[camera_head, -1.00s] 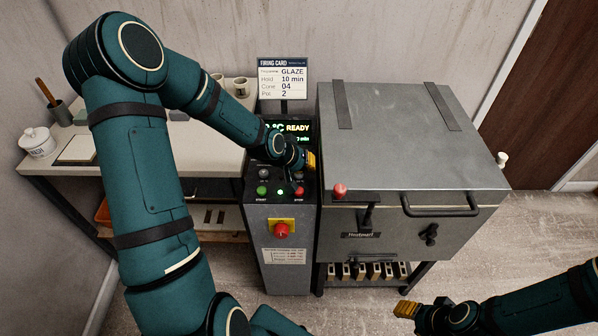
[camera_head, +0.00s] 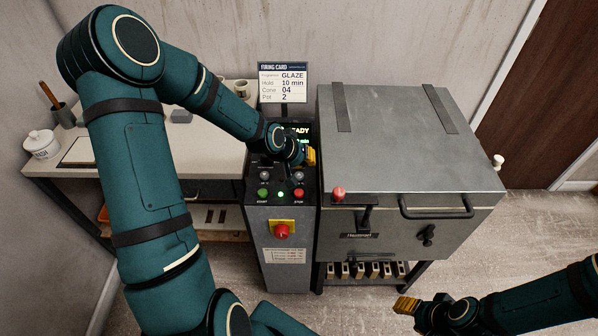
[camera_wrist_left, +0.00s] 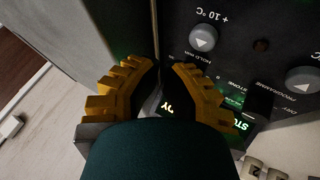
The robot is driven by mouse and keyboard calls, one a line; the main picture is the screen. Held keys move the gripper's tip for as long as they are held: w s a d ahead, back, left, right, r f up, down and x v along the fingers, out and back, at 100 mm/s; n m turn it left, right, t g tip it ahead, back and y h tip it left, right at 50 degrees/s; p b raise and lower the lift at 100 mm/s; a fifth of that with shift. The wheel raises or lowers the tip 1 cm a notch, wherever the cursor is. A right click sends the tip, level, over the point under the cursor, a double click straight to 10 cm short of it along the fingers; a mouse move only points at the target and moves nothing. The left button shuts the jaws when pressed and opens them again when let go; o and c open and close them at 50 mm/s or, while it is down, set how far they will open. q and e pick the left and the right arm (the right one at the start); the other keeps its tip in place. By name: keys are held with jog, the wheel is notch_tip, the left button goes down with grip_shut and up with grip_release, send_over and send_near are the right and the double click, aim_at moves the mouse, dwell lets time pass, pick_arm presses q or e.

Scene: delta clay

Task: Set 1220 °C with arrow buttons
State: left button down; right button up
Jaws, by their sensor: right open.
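The kiln controller (camera_head: 253,215) is a dark upright cabinet. Its display (camera_head: 303,129) shows the end of "READY"; my left arm hides the rest, so no temperature is readable. My left gripper (camera_head: 311,156) is over the upper panel, just below the display. In the left wrist view its yellow fingertips (camera_wrist_left: 168,66) are close together with a narrow gap, beside a grey arrow button (camera_wrist_left: 203,38) with "+10 °C" and "HOLD min" printed near it. They appear apart from that button. Another arrow button (camera_wrist_left: 304,80) is near "PROGRAMME". My right gripper (camera_head: 405,305) is open and empty, low at the right.
A green start button (camera_head: 263,193), a red stop button (camera_head: 298,194) and a red knob (camera_head: 282,232) are lower on the cabinet. The firing card (camera_head: 283,80) reads GLAZE, 10 min, 04, 2. The kiln (camera_head: 410,140) stands close on the right.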

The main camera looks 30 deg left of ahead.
aim_at(301, 175)
pick_arm(q)
notch_tip(301, 175, up, 4)
jog(key=shift+f+p, duration=0.25)
jog(key=shift+p, duration=0.85)
dwell(1.1)
jog(key=n, duration=0.3)
jog(key=s+n+g, duration=0.1)
jog(key=shift+a+p, duration=0.3)
jog(key=shift+p, duration=0.1)
jog(key=n, duration=0.4)
jog(key=shift+s+r+p, duration=0.25)
jog(key=shift+p, duration=0.1)
jog(key=shift+w+a+r+n+t+h+p, duration=0.15)
jog(key=shift+w+r+n, duration=0.3)
jog(key=shift+n, duration=1.1)
jog(key=shift+w+a+r+n+t+h+p, duration=0.1)
jog(key=shift+w+r+n+p, duration=0.15)
jog(key=shift+r+n, duration=0.85)
jog(key=shift+w+a+r+n+t+h+p, duration=0.15)
jog(key=shift+w+n+p, duration=0.15)
jog(key=shift+n, duration=1.65)
